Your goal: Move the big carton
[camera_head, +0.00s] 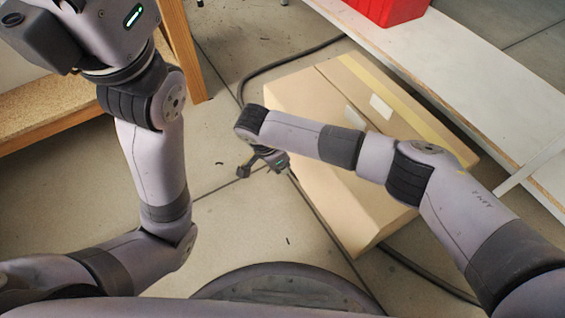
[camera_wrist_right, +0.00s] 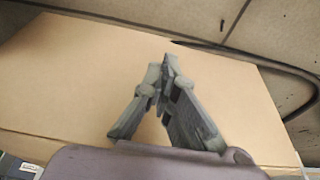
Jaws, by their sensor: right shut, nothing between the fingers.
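The big carton (camera_head: 330,205) is a closed tan cardboard box on the floor, with a yellow tape strip and pale labels on its top. My right arm passes over it and hides part of the top. My right gripper (camera_head: 258,165) hangs beside the carton's left side in the head view. In the right wrist view the gripper (camera_wrist_right: 163,75) is shut and empty, in front of a plain face of the carton (camera_wrist_right: 80,75). Whether the fingers touch the carton I cannot tell. My left arm rises at the left, and its fingers are out of the frame.
A white bench or shelf (camera_head: 480,85) with a red bin (camera_head: 388,8) runs along the right of the carton. A wooden table (camera_head: 60,110) stands at the left. A dark cable (camera_head: 270,66) lies on the floor around the carton. The floor (camera_head: 235,225) left of the carton is mostly clear.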

